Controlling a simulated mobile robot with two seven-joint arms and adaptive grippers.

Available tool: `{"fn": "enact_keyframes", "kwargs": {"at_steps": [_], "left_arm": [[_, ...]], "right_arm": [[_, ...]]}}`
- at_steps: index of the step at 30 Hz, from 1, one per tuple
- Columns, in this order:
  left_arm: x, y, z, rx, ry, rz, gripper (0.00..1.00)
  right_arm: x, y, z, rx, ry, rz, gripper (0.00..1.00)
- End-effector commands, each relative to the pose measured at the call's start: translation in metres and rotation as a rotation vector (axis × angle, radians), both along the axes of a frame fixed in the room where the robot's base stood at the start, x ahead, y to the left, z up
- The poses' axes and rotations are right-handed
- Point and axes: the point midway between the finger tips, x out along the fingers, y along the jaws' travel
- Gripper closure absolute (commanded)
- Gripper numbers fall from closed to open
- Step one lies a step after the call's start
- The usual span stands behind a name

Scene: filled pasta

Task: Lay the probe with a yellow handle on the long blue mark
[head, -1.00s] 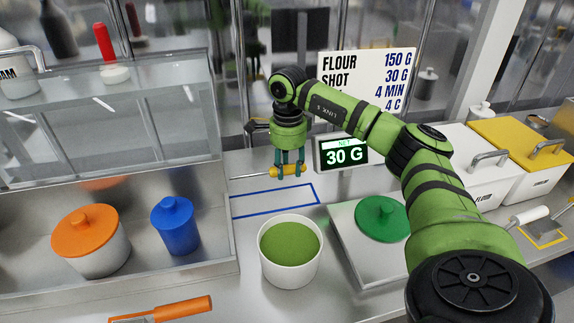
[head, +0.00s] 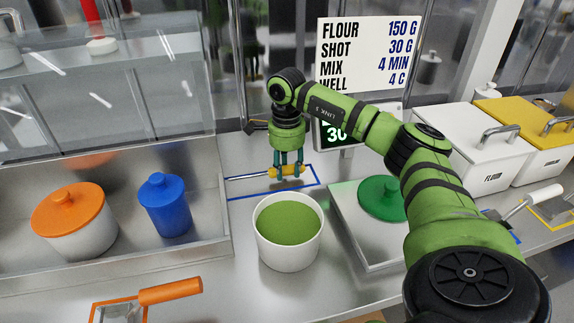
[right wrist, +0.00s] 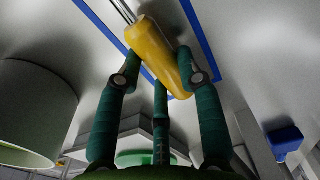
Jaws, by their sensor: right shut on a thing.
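The probe with the yellow handle (head: 285,171) is in my right gripper (head: 287,168), whose fingers are shut around the handle. Its thin metal rod points left in the head view. The handle also shows in the right wrist view (right wrist: 157,55) between the teal fingers. The long blue mark (head: 318,181) is a rectangular outline on the steel counter. The probe is over the area inside this outline, low near the counter; I cannot tell whether it touches. My left gripper is not in view.
A white tub with green contents (head: 288,256) stands just in front of the mark. A scale with a green lid (head: 382,198) is to its right. A steel shelf unit with a blue canister (head: 165,208) and an orange-lidded pot (head: 72,222) is at left.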

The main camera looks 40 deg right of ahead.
Motion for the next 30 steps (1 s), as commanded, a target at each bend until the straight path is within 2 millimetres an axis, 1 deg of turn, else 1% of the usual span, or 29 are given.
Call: {"fn": "enact_keyframes", "kwargs": {"at_steps": [11,12,13,14,21,24,26,30], "left_arm": [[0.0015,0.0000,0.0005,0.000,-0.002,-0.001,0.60],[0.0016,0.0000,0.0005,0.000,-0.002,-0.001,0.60],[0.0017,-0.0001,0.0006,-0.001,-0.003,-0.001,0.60],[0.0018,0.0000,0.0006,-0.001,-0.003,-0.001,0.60],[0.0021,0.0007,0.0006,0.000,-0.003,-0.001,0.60],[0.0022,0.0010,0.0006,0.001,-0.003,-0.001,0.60],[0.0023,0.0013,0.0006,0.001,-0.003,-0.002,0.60],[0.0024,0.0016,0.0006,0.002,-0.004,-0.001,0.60]], "right_arm": [[0.0001,-0.0002,0.0006,0.000,-0.001,0.000,0.96],[0.0001,-0.0002,0.0006,0.000,-0.001,0.000,0.55],[0.0000,-0.0001,0.0006,0.000,-0.001,0.000,0.43],[0.0000,-0.0001,0.0006,0.000,-0.001,0.000,0.36],[0.0000,-0.0001,0.0006,0.000,-0.001,0.000,0.36],[0.0000,-0.0001,0.0004,0.000,0.000,0.000,0.12],[0.0000,-0.0001,0.0004,0.000,0.000,0.000,0.00],[0.0001,0.0000,0.0004,0.000,0.000,0.000,0.00]]}}
